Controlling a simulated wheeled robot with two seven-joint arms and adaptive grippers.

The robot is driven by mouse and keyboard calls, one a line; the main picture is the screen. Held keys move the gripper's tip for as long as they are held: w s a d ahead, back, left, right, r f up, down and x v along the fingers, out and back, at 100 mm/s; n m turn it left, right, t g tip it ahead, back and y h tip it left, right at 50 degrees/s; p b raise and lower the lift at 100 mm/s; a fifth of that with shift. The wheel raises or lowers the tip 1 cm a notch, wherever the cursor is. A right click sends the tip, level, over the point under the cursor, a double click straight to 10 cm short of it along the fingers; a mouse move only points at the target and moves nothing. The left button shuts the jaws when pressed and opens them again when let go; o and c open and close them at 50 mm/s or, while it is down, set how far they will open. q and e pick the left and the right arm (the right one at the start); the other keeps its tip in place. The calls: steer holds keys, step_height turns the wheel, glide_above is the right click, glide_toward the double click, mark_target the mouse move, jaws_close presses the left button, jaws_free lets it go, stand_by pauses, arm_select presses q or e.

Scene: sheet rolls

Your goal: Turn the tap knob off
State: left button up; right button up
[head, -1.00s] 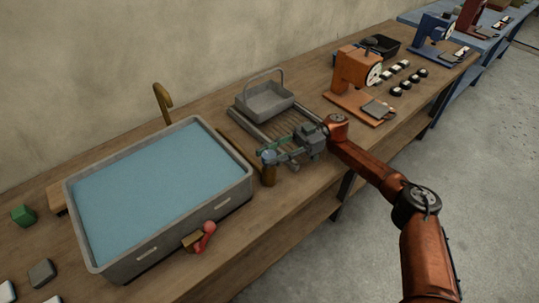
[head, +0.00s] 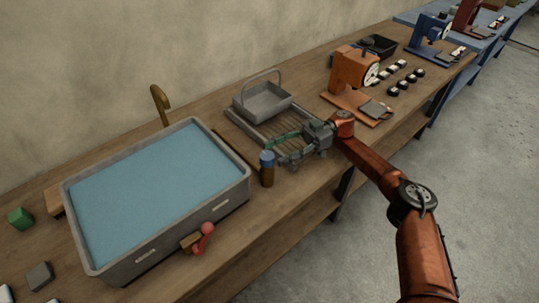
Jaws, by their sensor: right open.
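The tap knob (head: 203,238) is a red lever with a round end on a small brown block, at the front side of the grey basin (head: 243,190) full of blue water. A brass spout (head: 160,103) rises behind the basin. My right gripper (head: 272,151) is open, its fingers pointing left above the bench, close to a brown bottle with a blue cap (head: 267,170). It is to the right of the basin and apart from the knob. I cannot tell whether the fingers touch the bottle. My left gripper is not in view.
A grey basket (head: 264,104) sits on a slatted rack (head: 240,124) behind my right gripper. An orange press (head: 352,75) stands farther right. The bench between the bottle and the knob is clear.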

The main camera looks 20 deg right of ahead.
mark_target(273, 154)
steer(key=shift+w+d, duration=0.15)
steer(key=shift+d, duration=0.7)
steer(key=shift+w+d, duration=0.15)
steer(key=shift+d, duration=0.7)
